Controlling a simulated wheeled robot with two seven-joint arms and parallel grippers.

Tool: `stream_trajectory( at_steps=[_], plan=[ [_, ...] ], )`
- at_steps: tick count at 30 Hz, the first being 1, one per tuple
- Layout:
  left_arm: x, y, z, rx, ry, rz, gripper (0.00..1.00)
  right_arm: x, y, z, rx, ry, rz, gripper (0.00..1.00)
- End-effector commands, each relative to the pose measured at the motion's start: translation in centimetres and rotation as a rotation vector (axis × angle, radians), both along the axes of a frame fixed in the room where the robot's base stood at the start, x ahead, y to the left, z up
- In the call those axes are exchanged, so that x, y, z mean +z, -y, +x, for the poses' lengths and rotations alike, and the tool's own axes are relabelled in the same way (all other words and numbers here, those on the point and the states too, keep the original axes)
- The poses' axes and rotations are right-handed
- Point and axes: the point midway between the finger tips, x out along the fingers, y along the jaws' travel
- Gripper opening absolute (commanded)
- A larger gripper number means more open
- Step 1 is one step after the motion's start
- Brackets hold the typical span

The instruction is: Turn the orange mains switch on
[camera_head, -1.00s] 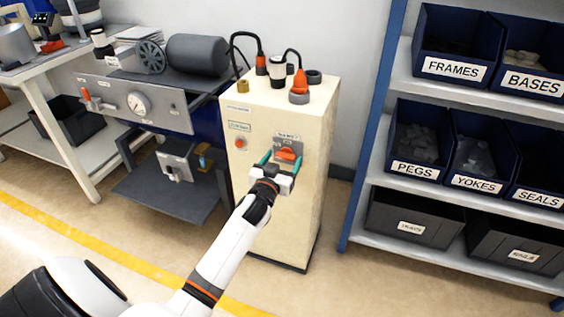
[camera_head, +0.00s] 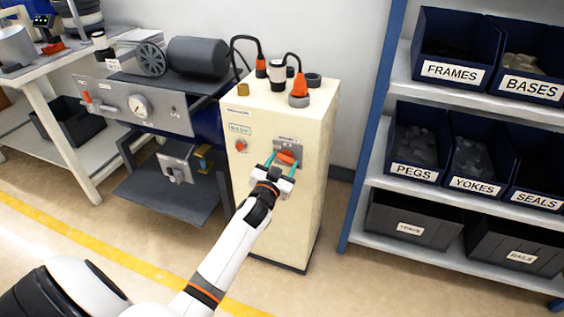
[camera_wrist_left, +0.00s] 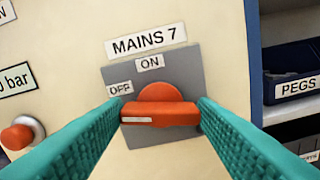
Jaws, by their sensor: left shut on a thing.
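The orange mains switch (camera_wrist_left: 160,108) sits on a grey plate (camera_wrist_left: 183,70) on the front of the cream cabinet (camera_head: 262,205). In the left wrist view its bar lies level, with the OFF label (camera_wrist_left: 120,89) to its left and the ON label (camera_wrist_left: 150,63) above it. The switch also shows in the head view (camera_head: 287,157). My left gripper (camera_head: 283,163) is shut on the switch, with one teal finger at each end of the bar. My right gripper is not in view.
A red button (camera_wrist_left: 17,137) is on the cabinet left of the switch. Plugs and cables (camera_head: 299,92) stand on the cabinet top. A shelf rack with labelled bins (camera_head: 420,150) is to the right, and a bench with a gauge (camera_head: 140,106) to the left.

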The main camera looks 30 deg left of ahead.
Motion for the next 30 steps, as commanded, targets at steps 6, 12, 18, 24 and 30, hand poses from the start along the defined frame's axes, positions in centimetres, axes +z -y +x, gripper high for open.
stream_trajectory(
  at_steps=[6,12,18,24,30],
  plan=[
    [0.1,0.1,0.0,-0.001,-0.048,0.198,0.3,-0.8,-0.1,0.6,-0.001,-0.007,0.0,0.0],
    [0.0,0.2,0.0,-0.001,-0.093,0.383,0.3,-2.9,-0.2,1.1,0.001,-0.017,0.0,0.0],
    [0.0,0.2,0.0,-0.001,-0.136,0.569,0.3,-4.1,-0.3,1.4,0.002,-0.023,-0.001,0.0],
    [-0.1,0.2,0.1,-0.001,-0.181,0.753,0.3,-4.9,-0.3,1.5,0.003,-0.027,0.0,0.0],
    [-0.2,0.2,0.1,-0.001,-0.225,0.935,0.3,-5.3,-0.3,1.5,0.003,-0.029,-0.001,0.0]
  ],
)
